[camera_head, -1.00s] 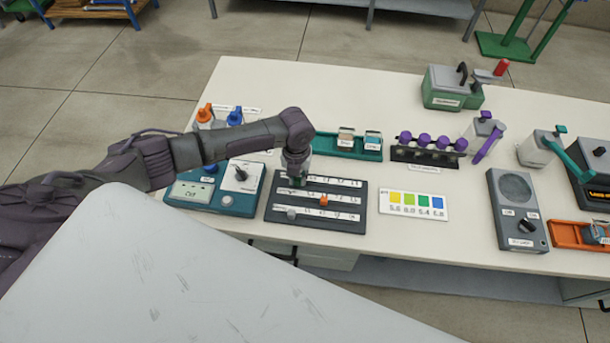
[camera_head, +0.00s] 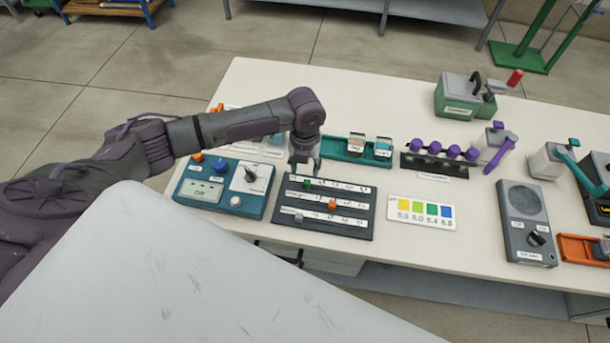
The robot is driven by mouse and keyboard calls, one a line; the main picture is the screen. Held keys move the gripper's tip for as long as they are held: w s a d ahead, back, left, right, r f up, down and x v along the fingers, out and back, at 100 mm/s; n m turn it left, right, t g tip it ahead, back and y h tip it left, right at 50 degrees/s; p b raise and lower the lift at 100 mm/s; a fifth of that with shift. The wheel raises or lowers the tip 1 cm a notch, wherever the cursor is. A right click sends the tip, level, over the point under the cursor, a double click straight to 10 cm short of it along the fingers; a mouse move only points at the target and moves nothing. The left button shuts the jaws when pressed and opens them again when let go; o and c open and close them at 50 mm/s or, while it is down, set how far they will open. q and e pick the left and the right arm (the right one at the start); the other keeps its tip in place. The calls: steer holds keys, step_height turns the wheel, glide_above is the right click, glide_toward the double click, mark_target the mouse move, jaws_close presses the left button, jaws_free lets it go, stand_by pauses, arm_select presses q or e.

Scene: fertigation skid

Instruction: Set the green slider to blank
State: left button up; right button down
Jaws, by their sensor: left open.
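The dark slider panel (camera_head: 350,227) lies on the white bench with three label rows. The green slider (camera_head: 307,183) sits in the top row, towards its left part. The orange slider (camera_head: 332,204) is in the middle row, right of its middle. The grey slider (camera_head: 299,217) is in the bottom row, near the left. The row labels are too small to read. My left gripper (camera_head: 304,168) points down just above and behind the green slider. It is open and appears apart from the slider. It hides part of the panel's back edge. My right gripper is not in view.
A teal meter box (camera_head: 222,205) stands close left of the panel. A teal tray (camera_head: 357,149) and a rack of purple-capped vials (camera_head: 434,163) stand behind. A colour chart (camera_head: 421,213) lies to the right, then a grey speaker box (camera_head: 526,222). Bare bench lies at the back.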

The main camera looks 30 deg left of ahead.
mark_target(305, 181)
arm_select(q)
step_height(305, 181, up, 6)
steer(key=shift+f, duration=0.15)
stand_by(0.5)
